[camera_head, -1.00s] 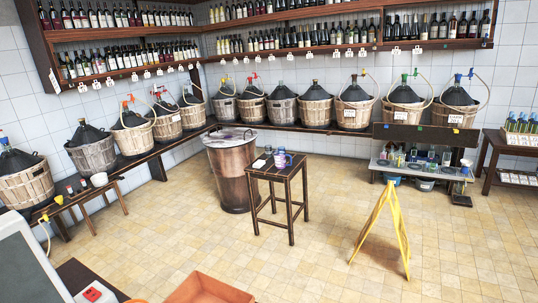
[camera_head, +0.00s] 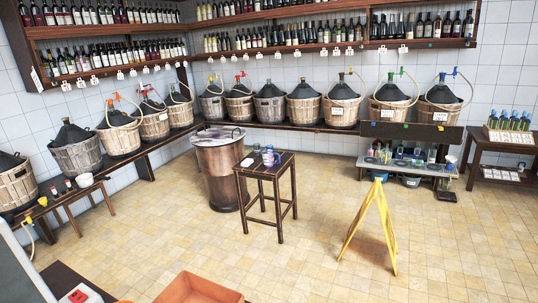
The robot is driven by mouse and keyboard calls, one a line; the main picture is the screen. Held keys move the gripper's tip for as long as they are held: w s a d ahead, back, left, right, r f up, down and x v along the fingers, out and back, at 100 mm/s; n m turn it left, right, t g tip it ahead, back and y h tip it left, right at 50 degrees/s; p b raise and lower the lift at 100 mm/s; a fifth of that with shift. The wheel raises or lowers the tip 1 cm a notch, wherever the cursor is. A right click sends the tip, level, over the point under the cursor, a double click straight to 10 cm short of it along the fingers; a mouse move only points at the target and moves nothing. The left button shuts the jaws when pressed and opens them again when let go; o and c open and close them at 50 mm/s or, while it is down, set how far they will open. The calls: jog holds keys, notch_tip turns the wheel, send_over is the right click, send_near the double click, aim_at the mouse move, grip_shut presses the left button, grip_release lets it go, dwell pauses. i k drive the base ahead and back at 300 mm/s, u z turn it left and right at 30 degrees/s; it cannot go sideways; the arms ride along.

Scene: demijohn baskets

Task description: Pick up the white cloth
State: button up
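A small flat white item (camera_head: 247,162) lies on the left part of the dark wooden stool's top (camera_head: 268,171). It may be the white cloth, but it is too small to tell for sure. Beside it on the stool stand some small cups or jars (camera_head: 268,156), bluish and pinkish. My gripper is not in view.
A large copper-coloured bin (camera_head: 219,175) stands just behind and left of the stool. A yellow folding floor sign (camera_head: 376,225) stands to the right. An orange crate (camera_head: 199,288) is at the bottom edge. Demijohn baskets (camera_head: 302,111) line the wall benches. The tiled floor between is open.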

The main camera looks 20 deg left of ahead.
aim_at(247, 163)
jog(key=k, duration=0.95)
jog(key=u, duration=0.1)
jog(key=i, duration=5.35)
jog(key=u, duration=0.25)
